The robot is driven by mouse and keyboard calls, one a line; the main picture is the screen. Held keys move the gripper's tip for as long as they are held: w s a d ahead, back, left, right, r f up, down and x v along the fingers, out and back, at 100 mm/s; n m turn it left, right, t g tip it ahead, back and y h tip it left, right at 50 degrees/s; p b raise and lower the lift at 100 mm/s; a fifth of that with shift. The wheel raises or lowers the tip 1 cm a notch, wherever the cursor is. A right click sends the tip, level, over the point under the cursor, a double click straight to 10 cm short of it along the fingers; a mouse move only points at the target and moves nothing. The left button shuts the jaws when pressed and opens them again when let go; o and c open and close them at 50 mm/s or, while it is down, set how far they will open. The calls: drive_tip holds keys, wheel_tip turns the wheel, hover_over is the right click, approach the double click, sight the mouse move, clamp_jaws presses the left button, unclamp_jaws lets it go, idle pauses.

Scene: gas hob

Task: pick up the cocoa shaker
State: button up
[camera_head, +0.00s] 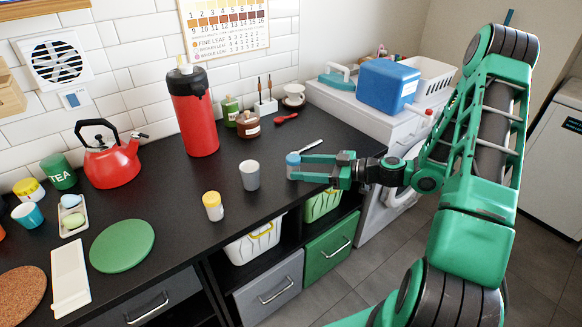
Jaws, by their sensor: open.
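A small shaker-like container with a blue top (293,159) stands on the black counter near its right front edge. My gripper (297,167) reaches in from the right with its green fingers open at this container. The fingers partly hide its body, and I cannot tell whether they touch it. A white container with a yellow lid (213,206) stands farther left near the front edge, clear of my gripper. No readable label tells which of the two is the cocoa shaker.
A grey cup (250,175) stands just left of my gripper. A white-handled utensil (311,145) lies just behind it. A tall red flask (194,112), a brown jar (248,125) and a red kettle (111,160) stand farther back. The counter's front edge runs below my gripper.

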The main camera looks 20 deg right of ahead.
sight(282, 173)
drive_tip(key=shift+w+d+x, duration=0.1)
drive_tip(key=shift+w+x, duration=0.05)
drive_tip(key=shift+x, duration=1.9)
drive_tip(key=shift+w+d+x, duration=0.1)
drive_tip(key=shift+w+x, duration=0.05)
drive_tip(key=shift+x, duration=1.85)
drive_tip(key=c, duration=1.2)
